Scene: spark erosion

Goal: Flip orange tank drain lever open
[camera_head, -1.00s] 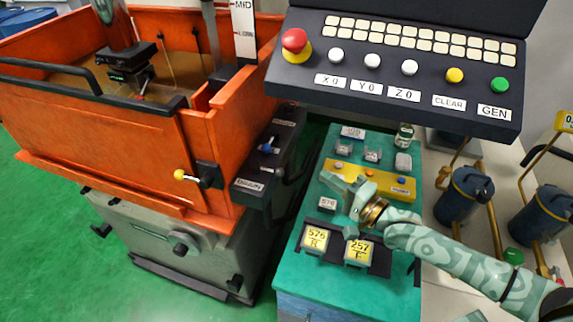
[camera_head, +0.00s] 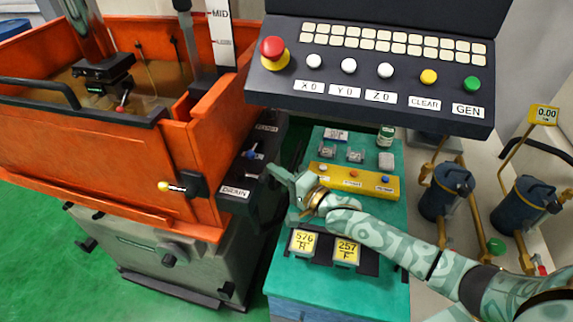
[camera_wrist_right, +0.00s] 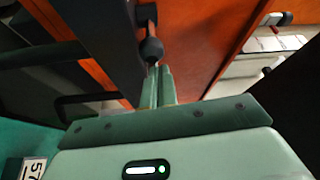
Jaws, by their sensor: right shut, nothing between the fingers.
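The orange tank (camera_head: 90,160) stands at the left with brownish liquid inside. A black panel (camera_head: 262,140) on its right side carries a DRAIN label (camera_head: 235,192) at its near end. A small lever (camera_head: 251,177) sits just behind that label, and a blue-handled lever (camera_head: 251,154) is farther back. My right gripper (camera_head: 276,173) is shut and empty, just right of the panel. In the right wrist view its fingertips (camera_wrist_right: 160,72) point at a dark round knob (camera_wrist_right: 151,50) on a short stem; I cannot tell whether they touch. My left gripper is not in view.
A black control console (camera_head: 290,85) overhangs the teal cabinet (camera_head: 380,285), which carries a yellow strip (camera_head: 350,180) and labelled blocks. Blue canisters (camera_head: 447,190) stand at the right.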

